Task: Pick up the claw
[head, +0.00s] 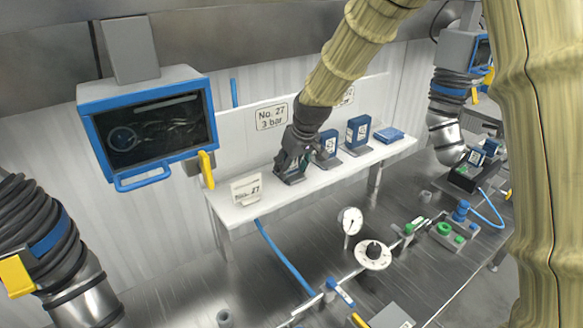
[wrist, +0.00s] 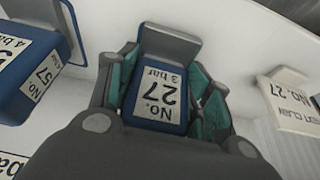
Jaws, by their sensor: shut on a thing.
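The claw (wrist: 160,95) is a dark blue block with a white label reading No. 27, 3 bar, upside down in the wrist view. It sits against a grey holder (wrist: 168,45) on the white shelf (head: 322,177). My gripper (head: 289,165) reaches down to the shelf and is shut on this claw, with teal-padded fingers on both its sides. In the head view my gripper mostly hides it. Whether it has lifted off the holder I cannot tell.
Blue blocks (head: 327,145) (head: 357,133) stand in holders to the right, one labelled No. 57, 4 bar (wrist: 30,80). A white No. 27 card (head: 246,188) stands to the left. A wall sign (head: 271,115) reads No. 27, 3 bar. A gauge (head: 349,220) stands in front below.

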